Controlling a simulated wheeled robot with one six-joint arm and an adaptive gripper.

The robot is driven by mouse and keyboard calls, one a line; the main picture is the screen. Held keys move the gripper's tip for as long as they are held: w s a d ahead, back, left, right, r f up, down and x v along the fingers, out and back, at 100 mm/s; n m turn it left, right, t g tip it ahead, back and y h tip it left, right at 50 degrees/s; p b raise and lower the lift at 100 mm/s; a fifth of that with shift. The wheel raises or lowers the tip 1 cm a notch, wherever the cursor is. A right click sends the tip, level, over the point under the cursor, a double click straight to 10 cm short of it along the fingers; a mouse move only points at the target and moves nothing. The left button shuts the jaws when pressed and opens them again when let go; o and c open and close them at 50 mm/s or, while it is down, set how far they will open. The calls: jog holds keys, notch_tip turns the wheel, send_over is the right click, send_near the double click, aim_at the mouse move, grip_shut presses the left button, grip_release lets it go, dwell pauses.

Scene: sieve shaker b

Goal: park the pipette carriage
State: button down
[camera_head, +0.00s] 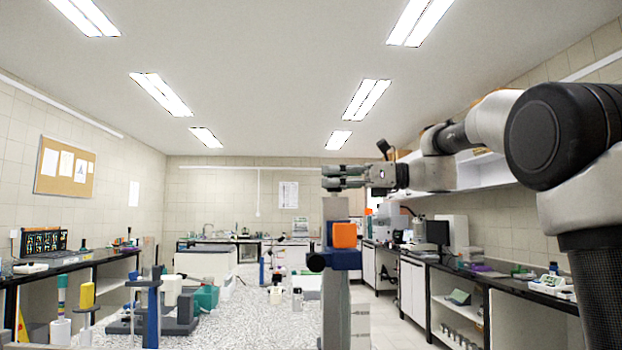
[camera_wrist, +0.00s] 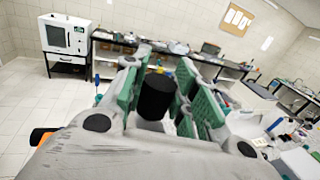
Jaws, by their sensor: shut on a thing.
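My gripper (camera_head: 330,178) is raised at the middle of the head view, at the top of a grey upright post (camera_head: 335,210). In the wrist view its green-padded fingers (camera_wrist: 158,85) are shut on a black cylinder (camera_wrist: 156,97). An orange block (camera_head: 344,235) and a dark blue part (camera_head: 340,258) sit on the post just below my gripper. An orange edge also shows at the left of the wrist view (camera_wrist: 40,136). I cannot tell which of these parts is the pipette carriage. The cylinder's lower end is hidden by my gripper.
A speckled bench (camera_head: 255,318) lies ahead, with a grey and blue stand (camera_head: 152,310) and a teal device (camera_head: 206,298) on its left side. A dark-topped counter (camera_head: 500,285) runs along the right wall. Air left of my gripper is clear.

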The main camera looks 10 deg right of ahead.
jog(key=shift+d, duration=0.6)
jog(key=c, duration=1.1)
grip_release()
jog(key=shift+d, duration=0.2)
jog(key=shift+d, duration=0.1)
jog(key=v, duration=1.1)
jog(key=shift+s+d, duration=0.2)
jog(key=shift+d, duration=0.15)
